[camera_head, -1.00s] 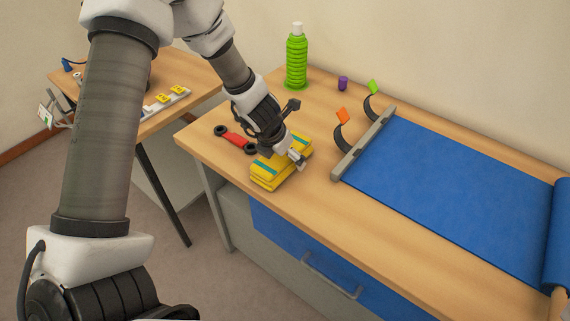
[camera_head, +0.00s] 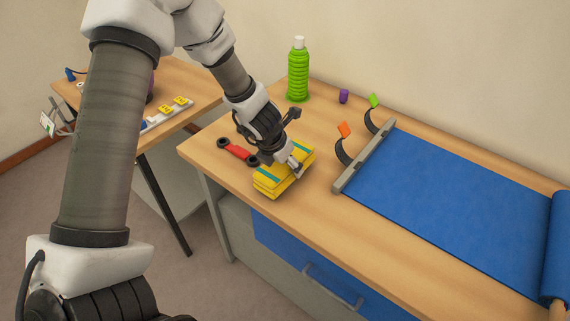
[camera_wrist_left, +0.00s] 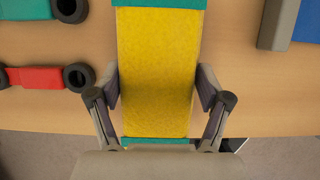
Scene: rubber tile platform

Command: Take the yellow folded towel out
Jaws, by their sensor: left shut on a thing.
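The yellow folded towel (camera_head: 279,187), with teal bands, is at the front edge of the wooden table, left of the blue mat. My left gripper (camera_head: 293,163) comes down on it from above and is shut on it. In the left wrist view the towel (camera_wrist_left: 157,75) fills the middle, with one finger of my left gripper (camera_wrist_left: 159,92) against each long side. The towel seems slightly raised off the table, though the gap is hard to see. My right gripper is not in view.
A green bottle (camera_head: 298,75) and a purple cup (camera_head: 343,96) stand behind. Right are a grey bar with curved tags (camera_head: 364,156) and a blue mat (camera_head: 450,200). Another table (camera_head: 185,80) stands left.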

